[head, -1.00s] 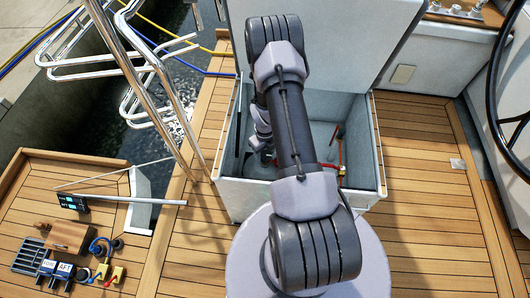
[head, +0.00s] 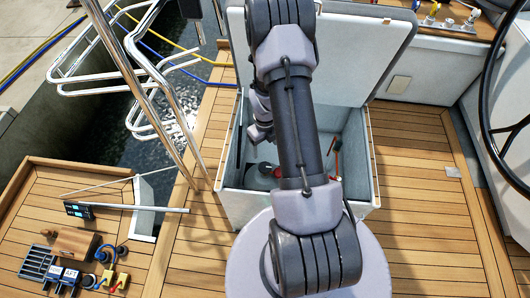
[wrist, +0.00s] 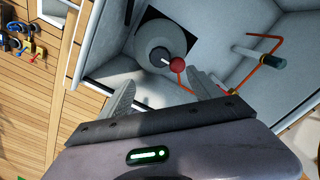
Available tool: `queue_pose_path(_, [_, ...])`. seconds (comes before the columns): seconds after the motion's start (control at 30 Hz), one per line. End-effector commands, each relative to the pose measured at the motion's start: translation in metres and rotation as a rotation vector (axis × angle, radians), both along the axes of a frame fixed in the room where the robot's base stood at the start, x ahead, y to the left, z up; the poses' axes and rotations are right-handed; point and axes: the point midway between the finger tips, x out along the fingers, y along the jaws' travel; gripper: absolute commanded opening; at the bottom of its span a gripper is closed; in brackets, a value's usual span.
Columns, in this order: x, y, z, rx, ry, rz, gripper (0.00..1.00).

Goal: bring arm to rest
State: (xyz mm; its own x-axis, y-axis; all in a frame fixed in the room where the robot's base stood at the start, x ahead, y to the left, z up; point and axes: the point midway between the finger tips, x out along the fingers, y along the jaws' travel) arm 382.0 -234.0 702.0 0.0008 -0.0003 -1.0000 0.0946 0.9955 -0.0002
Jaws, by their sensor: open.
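My arm rises in the middle of the head view, in front of the open white locker (head: 290,198), and its upper joint is cut off by the top edge. My gripper (wrist: 163,80) shows in the wrist view above the locker. Its fingers are spread apart with nothing between them. Past the fingertips, inside the locker, is a grey round fitting (wrist: 152,40) with a red knob (wrist: 177,64).
The raised locker lid (head: 350,50) stands behind my arm. A red pipe (wrist: 262,58) runs along the locker wall. Steel rails (head: 125,65) and a bench (head: 100,200) with tools are at left; a steering wheel (head: 487,100) is at right. The deck (head: 415,170) right of the locker is mostly clear.

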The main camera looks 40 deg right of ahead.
Motion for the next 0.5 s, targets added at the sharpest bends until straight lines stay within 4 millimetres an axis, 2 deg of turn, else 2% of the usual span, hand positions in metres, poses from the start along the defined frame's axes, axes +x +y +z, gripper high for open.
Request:
queue_pose_path(0.03, [0.000,0.000,0.015,-0.001,-0.002,0.000,0.74])
queue_pose_path(0.17, [0.000,0.000,0.030,0.000,0.000,0.000,0.74])
queue_pose_path(0.5, [0.000,0.000,0.032,0.000,0.001,0.000,0.74])
